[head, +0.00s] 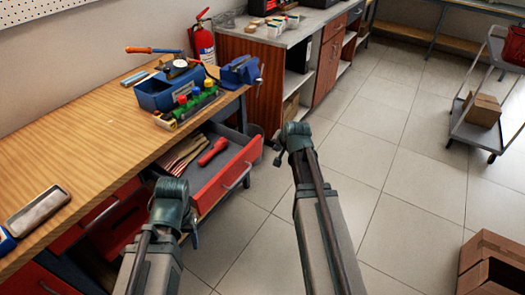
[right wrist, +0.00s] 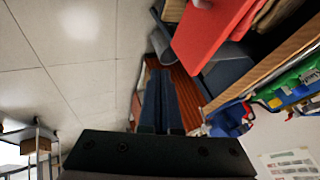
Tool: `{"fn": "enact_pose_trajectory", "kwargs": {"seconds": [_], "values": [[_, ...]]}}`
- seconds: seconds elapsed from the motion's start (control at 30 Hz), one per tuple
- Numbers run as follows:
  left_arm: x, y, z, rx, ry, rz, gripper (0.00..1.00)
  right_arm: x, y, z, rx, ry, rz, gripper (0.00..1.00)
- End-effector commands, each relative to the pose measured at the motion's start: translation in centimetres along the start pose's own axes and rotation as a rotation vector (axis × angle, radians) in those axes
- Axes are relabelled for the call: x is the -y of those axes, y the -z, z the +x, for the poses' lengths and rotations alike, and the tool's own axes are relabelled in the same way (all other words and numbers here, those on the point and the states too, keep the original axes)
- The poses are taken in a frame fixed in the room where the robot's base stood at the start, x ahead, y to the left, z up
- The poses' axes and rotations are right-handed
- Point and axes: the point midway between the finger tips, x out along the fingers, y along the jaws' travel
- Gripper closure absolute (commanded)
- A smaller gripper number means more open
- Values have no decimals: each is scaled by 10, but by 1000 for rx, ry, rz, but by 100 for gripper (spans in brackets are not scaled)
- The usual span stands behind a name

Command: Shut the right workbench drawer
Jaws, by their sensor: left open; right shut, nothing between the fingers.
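The right workbench drawer (head: 226,181) is pulled out from under the wooden workbench (head: 95,150). Its red front has a metal handle, and a red tool and several wooden-handled pieces lie inside. My right gripper (head: 279,151) is shut and empty, over the floor beyond and to the right of the drawer front, apart from it. In the right wrist view the shut fingers (right wrist: 165,103) point past the red drawer front (right wrist: 212,38). My left gripper (head: 192,234) is open, near the drawer's near end; its fingers are largely hidden by my arm.
A blue toolbox (head: 158,98), a blue vise (head: 240,72) and a metal tray (head: 38,211) are on the bench. Other red drawers (head: 92,218) sit at left. A fire extinguisher (head: 203,42) stands behind. Tiled floor is clear at right, before a cart (head: 470,127) and cardboard box (head: 490,258).

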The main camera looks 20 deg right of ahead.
Motion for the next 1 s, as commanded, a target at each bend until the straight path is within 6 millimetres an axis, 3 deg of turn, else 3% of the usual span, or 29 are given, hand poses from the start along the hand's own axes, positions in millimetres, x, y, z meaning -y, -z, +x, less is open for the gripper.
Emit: {"fn": "enact_pose_trajectory", "kwargs": {"seconds": [0.37, 0.93, 1.0], "values": [[-1, 1, 14, 0, 0, 0, 35, -1, -1, 17, 1, 0, -3, 100], [-8, 5, 89, 0, 0, 1, 35, -1, -3, 111, 2, 0, -4, 100], [-8, 5, 79, 0, 0, 1, 35, 17, 1, 110, 3, 1, -7, 100]]}}
